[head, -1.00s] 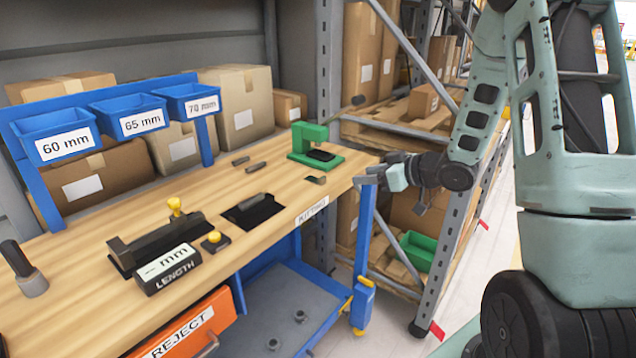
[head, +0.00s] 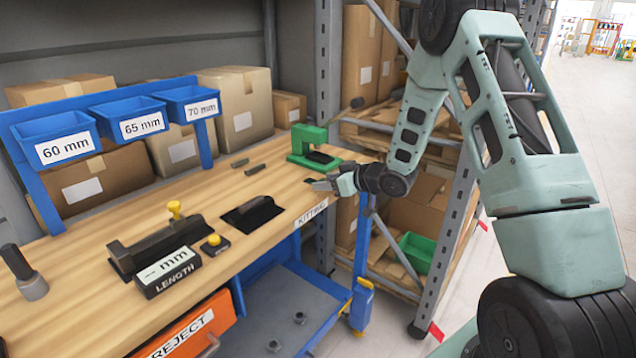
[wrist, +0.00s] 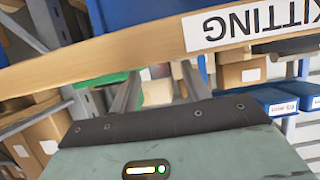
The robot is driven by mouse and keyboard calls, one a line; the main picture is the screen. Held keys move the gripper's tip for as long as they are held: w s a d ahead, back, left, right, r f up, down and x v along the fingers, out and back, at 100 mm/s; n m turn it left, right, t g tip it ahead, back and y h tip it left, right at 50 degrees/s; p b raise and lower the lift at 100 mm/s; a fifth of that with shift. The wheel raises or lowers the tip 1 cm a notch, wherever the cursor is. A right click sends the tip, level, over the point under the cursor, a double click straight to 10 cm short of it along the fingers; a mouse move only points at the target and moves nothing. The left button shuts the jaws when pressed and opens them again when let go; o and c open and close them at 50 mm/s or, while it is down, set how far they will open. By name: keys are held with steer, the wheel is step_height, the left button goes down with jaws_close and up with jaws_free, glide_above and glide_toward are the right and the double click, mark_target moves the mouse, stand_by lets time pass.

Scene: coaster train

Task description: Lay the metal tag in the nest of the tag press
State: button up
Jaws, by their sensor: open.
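The green tag press (head: 308,141) stands at the right end of the wooden bench, its dark nest (head: 322,157) at the foot facing the front. A small dark flat piece (head: 309,180), which looks like the metal tag, lies near the bench's front edge, before the press. My gripper (head: 318,184) is open at that edge, its fingertips close to the piece and partly covering it. I cannot tell whether they touch it. In the wrist view the spread fingers (wrist: 160,78) point at the bench edge, and no tag shows between them.
Two dark bars (head: 247,166) lie left of the press. A black pad (head: 252,214) and the length gauge (head: 165,254) are farther left on the bench (head: 90,262). Blue bins (head: 125,120) hang behind. A metal rack (head: 452,210) stands close on the right.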

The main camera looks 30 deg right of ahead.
jaws_close()
steer(key=shift+r, duration=0.15)
